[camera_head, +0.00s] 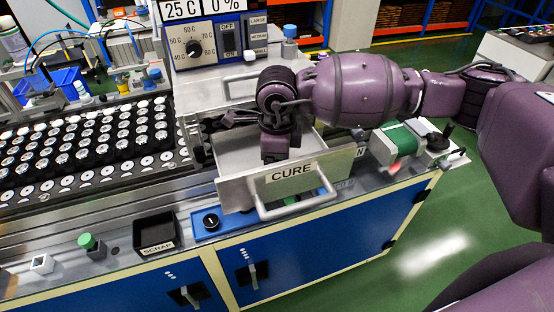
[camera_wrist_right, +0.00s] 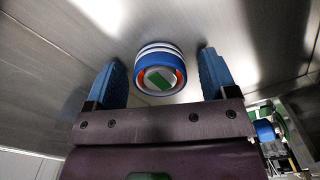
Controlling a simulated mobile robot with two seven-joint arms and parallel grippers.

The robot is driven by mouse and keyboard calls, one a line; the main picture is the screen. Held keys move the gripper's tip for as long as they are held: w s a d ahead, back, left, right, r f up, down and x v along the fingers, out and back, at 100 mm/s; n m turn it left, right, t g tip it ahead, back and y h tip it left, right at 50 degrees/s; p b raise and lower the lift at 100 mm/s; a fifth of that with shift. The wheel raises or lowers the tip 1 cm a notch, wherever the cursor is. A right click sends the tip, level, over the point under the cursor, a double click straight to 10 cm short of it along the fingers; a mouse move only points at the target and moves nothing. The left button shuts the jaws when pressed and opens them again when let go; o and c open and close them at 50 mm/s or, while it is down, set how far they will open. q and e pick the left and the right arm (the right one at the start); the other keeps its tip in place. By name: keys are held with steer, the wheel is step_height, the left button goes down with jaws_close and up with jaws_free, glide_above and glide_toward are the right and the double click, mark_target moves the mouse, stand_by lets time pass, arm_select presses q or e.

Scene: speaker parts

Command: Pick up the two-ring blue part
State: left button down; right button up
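The two-ring blue part (camera_wrist_right: 158,62) shows in the right wrist view as a short blue cylinder with two white bands. Its end has an orange rim and a green-and-white centre. It sits on a metal floor. My right gripper (camera_wrist_right: 162,72) is open, with one blue finger on each side of the part and a visible gap at both sides. In the head view my right arm reaches down into the open drawer marked CURE (camera_head: 235,188); the part and fingertips are hidden there. My left gripper is not in view.
The drawer's metal walls and front surround my right wrist. An oven control panel (camera_head: 222,42) stands behind the drawer. A black SCRAP bin (camera_head: 154,234) and a green button (camera_head: 87,241) lie left, near the bench edge. A tray of speaker parts (camera_head: 85,145) is further left.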

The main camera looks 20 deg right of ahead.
steer(key=c, duration=0.9)
steer(key=shift+c, duration=0.8)
steer(key=shift+r, duration=0.15)
